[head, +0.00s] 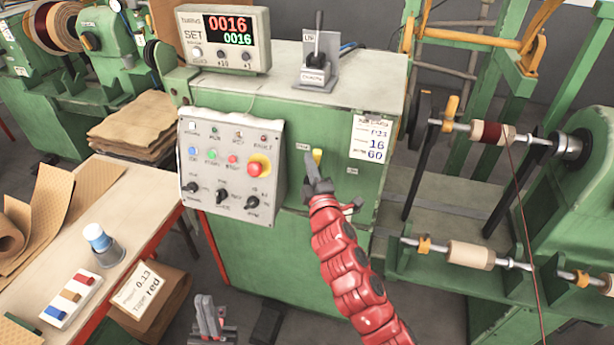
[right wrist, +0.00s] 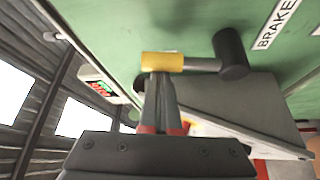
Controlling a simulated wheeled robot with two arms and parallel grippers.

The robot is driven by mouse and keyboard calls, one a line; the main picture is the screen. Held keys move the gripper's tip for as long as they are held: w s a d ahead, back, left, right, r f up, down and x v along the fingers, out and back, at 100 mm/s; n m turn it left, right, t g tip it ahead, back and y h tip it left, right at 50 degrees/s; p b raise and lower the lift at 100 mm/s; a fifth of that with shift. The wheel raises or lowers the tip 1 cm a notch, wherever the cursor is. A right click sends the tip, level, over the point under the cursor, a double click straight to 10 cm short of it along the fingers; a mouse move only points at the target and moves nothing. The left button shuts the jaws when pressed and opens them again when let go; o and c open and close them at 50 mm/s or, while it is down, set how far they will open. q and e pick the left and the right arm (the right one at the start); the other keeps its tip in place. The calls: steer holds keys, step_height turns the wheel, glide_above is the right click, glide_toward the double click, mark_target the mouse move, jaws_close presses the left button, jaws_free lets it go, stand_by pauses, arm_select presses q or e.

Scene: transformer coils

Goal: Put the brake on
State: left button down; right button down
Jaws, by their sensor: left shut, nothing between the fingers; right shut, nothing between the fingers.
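The brake lever shows in the right wrist view as a yellow grip (right wrist: 162,62) on a short metal rod from a dark round pivot (right wrist: 231,54). A white BRAKE label (right wrist: 276,24) is on the green panel beside it. In the head view the yellow grip (head: 317,155) stands on the green cabinet front, just above my right gripper (head: 316,180). The right gripper's fingers (right wrist: 160,88) are shut and empty, with their tips right at the grip; I cannot tell whether they touch it. My left gripper (head: 208,312) is shut and empty, low at the bottom of the head view.
A control panel (head: 230,168) with knobs and a red stop button is left of the lever. A counter display (head: 224,40) and a small lever switch (head: 315,72) stand on the cabinet. The winding shaft (head: 492,133) is at right, the workbench (head: 135,190) at left.

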steer(key=s+d+f+m+t+h+b, duration=0.1)
steer(key=d+f+m+t+h+b, duration=0.2)
steer(key=m+b, duration=0.9)
steer(key=shift+s+d+f+t+h+b, duration=0.35)
steer(key=shift+d+t+h+b, duration=0.65)
steer(key=shift+b, duration=5.75)
steer(key=shift+s+d+g, duration=0.1)
steer(key=shift+d+g, duration=0.2)
steer(key=shift+d, duration=0.1)
